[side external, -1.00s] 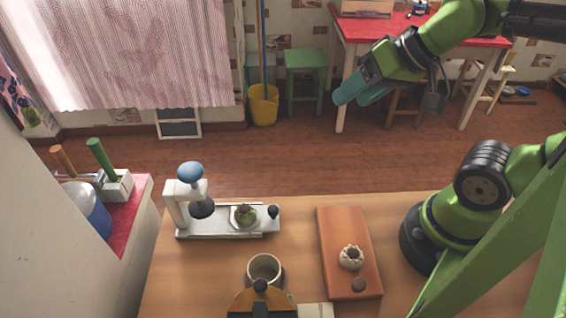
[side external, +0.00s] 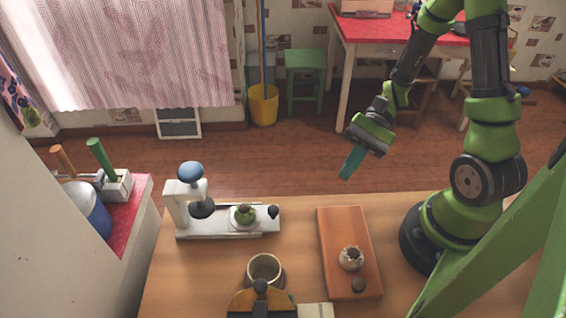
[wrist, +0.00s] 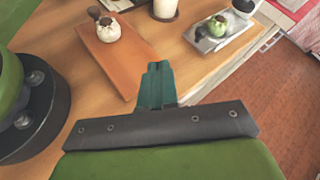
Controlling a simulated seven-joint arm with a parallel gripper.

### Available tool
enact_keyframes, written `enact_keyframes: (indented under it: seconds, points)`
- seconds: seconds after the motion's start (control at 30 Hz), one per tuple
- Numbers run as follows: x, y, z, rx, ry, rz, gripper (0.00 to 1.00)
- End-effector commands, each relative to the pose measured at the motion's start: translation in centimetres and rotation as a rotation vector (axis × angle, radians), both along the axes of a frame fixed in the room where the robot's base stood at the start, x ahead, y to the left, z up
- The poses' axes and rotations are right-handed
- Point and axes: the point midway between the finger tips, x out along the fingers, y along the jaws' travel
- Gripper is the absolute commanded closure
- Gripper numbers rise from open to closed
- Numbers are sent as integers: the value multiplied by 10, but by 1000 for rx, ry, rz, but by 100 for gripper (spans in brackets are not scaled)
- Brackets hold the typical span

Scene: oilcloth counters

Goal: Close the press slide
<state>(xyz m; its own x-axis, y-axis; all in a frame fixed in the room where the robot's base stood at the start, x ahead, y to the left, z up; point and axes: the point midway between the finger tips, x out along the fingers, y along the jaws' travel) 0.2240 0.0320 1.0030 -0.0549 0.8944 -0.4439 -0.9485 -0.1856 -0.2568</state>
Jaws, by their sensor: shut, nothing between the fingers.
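The press (side external: 184,207) stands at the left of the wooden counter, a white frame with a blue knob (side external: 190,172) on top and a dark round head below it. Its slide (side external: 262,222) is pulled out to the right of the head. A green item (side external: 245,214) sits on a pale dish on the slide, and a dark knob (side external: 273,212) is at the slide's right end. The slide also shows at the top of the wrist view (wrist: 225,38). My gripper (side external: 347,172) is shut and empty, in the air above the counter's far edge, right of the slide and apart from it.
An orange-brown board (side external: 335,236) with a pale pleated item (side external: 351,258) and a small dark knob lies right of the press. A cup (side external: 264,267) and a dark-and-yellow object (side external: 262,302) stand in front. Bare counter lies between press and board.

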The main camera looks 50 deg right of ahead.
Motion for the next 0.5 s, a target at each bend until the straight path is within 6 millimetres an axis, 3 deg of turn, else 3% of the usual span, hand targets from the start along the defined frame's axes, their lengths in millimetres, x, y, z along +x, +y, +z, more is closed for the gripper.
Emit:
enact_keyframes:
  seconds: [0.2,0.5]
  points:
    - [9,-10,-32,299,174,-293,100]
    - [15,-15,-49,429,234,-448,100]
